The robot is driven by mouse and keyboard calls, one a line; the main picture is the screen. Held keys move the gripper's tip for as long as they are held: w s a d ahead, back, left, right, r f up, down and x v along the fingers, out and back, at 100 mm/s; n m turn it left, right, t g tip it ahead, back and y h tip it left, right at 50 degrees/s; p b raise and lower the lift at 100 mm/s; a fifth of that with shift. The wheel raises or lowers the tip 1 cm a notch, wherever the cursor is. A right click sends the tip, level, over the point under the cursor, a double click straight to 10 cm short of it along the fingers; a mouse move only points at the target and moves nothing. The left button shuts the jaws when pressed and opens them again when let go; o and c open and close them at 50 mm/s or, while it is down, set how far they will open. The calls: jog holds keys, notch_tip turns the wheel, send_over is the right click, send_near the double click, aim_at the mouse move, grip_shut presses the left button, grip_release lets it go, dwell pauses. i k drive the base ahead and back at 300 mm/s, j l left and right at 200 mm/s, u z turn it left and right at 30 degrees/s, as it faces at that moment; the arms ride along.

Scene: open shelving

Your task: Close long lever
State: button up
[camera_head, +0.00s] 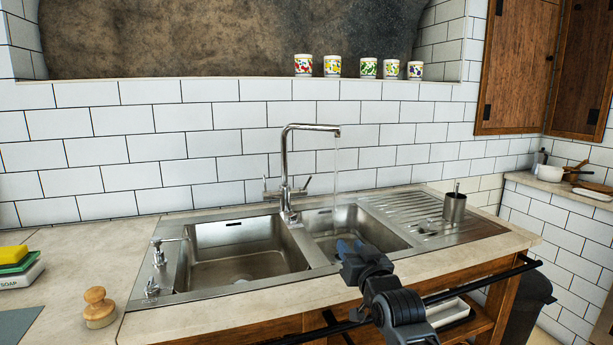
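A chrome faucet (286,165) stands behind the double sink, its spout bent to the right. A thin stream of water (337,170) runs from the spout into the right basin. A lever (305,184) sticks out on the right of the faucet body and slants upward. Another lever (266,187) stands on the left side. Which one is longer is hard to tell. My gripper (347,246) is in front of and below the faucet, over the front of the right basin, apart from both levers. Its fingers are small and dark, and their gap is unclear.
The left basin (245,262) is empty. A soap dispenser (160,252) stands to its left. Several patterned cups (332,66) line the ledge above. The space between my gripper and the faucet looks clear.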

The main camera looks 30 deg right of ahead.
aim_at(304, 190)
jog(key=i+l, duration=0.25)
jog(key=i, duration=0.15)
jog(key=i+l, duration=0.2)
jog(key=i, duration=0.2)
jog(key=i+l, duration=0.25)
jog(key=i, duration=0.1)
